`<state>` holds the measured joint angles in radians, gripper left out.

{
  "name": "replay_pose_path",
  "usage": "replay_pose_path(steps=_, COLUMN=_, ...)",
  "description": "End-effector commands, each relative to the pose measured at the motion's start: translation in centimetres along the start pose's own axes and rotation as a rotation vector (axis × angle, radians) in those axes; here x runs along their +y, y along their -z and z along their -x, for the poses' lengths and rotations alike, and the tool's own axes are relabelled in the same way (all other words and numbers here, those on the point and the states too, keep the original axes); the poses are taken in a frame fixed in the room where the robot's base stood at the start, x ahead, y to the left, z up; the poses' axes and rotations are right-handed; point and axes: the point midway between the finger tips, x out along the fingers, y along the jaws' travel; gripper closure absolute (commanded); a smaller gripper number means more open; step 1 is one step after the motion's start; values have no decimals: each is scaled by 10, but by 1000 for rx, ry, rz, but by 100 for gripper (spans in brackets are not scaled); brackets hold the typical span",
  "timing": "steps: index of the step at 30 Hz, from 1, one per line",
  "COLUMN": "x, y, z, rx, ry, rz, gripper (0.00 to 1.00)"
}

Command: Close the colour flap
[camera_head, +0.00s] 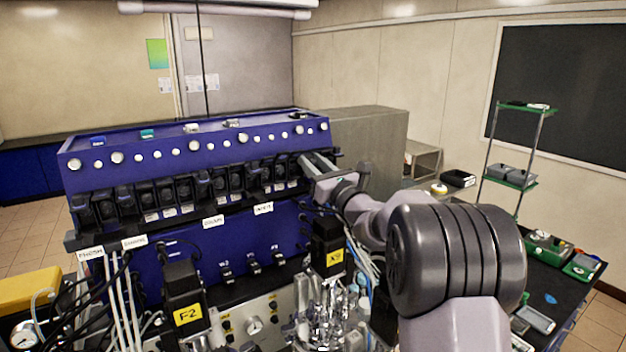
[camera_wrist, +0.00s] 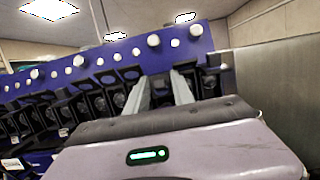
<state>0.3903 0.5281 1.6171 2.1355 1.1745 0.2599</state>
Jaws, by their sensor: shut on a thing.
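A row of black pump flaps (camera_head: 203,186) runs along the front of the blue bioreactor cabinet (camera_head: 245,150). They also show in the wrist view (camera_wrist: 97,101). Small white labels sit below the row, and one (camera_head: 213,221) seems to read "colour", though the print is small. I cannot tell for sure which flap is the colour flap. My gripper (camera_head: 309,160) reaches the right end of the row. In the wrist view its two grey fingers (camera_wrist: 164,84) are close around a dark flap part there. The fingers and wrist body hide most of that flap.
White round knobs (camera_head: 194,146) line the cabinet just above the flaps. Below stand black motors (camera_head: 184,292) with yellow tags, tubing and glassware. A grey box (camera_head: 365,140) stands close behind my wrist. A rack with green shelves (camera_head: 520,182) stands far right.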

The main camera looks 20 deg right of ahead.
Motion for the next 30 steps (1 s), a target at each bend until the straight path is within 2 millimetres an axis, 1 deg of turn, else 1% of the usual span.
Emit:
replay_pose_path(steps=8, x=0, y=0, z=0, rx=0, ry=0, rz=0, gripper=100)
replay_pose_path(steps=9, x=0, y=0, z=0, rx=0, ry=0, rz=0, gripper=69)
replay_pose_path(steps=10, x=0, y=0, z=0, rx=0, ry=0, rz=0, gripper=64)
replay_pose_path(steps=20, x=0, y=-2, z=-1, rx=-1, ry=0, rz=1, gripper=64)
replay_pose_path(steps=23, x=0, y=-14, z=-4, rx=-3, ry=-1, rz=2, gripper=64)
replay_pose_path(steps=26, x=0, y=-34, z=-9, rx=-5, ry=0, rz=4, gripper=64)
replay_pose_path(steps=27, x=3, y=-38, z=-3, rx=-3, ry=1, rz=2, gripper=64)
replay_pose_path(steps=30, x=14, y=-44, z=23, rx=-2, ry=1, rz=1, gripper=64)
